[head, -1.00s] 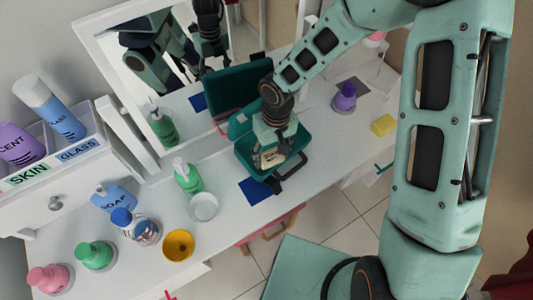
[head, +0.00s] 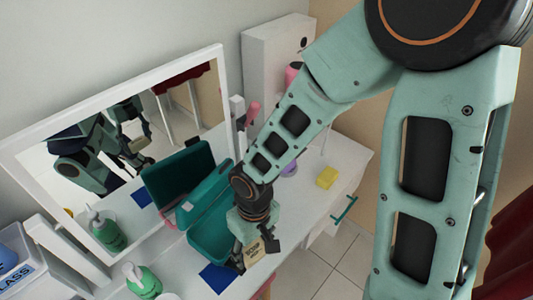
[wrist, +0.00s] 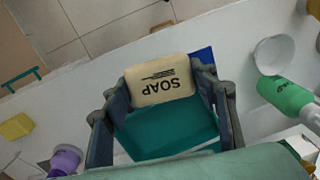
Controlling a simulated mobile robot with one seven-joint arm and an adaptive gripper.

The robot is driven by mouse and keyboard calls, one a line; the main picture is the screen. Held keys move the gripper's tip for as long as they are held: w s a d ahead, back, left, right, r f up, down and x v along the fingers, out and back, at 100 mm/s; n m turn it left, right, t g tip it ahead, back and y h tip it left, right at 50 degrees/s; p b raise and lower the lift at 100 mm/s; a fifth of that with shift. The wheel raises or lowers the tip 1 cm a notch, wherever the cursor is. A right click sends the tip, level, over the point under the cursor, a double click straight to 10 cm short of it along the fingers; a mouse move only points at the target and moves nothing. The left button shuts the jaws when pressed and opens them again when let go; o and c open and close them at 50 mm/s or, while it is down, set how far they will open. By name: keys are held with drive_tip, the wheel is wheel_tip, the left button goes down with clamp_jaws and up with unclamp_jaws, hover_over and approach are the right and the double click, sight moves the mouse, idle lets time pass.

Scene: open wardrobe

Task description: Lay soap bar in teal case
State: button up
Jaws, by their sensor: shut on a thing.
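The soap bar is cream with the word SOAP in black, seen in the wrist view (wrist: 160,82) and, partly hidden, in the head view (head: 255,249). My gripper (head: 252,256) is shut on it, with a finger at each end of the bar in the wrist view (wrist: 161,88). The teal case (head: 207,238) stands open on the white table, its lid (head: 178,178) raised toward the mirror. My gripper appears at the case's front right side in the head view. In the wrist view the case (wrist: 170,138) shows beyond the fingers. The height of the soap above it is unclear.
A blue square (head: 216,278) lies beside the case. A yellow block (head: 327,177) and a purple bottle (wrist: 66,160) stand to the right in the head view. A green bottle (head: 143,281) is at left. The mirror (head: 130,150) stands behind.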

drive_tip(key=w+d+r+m, duration=0.3)
drive_tip(key=w+d+m, duration=0.1)
drive_tip(key=w+d, duration=0.5)
drive_tip(key=w+d+r+m, duration=0.3)
drive_tip(key=w+d+m, duration=0.2)
drive_tip(key=w+d, duration=0.3)
drive_tip(key=shift+w+d+r, duration=0.2)
drive_tip(key=shift+w+d, duration=0.2)
drive_tip(key=shift+d, duration=0.55)
drive_tip(key=shift+a, duration=0.1)
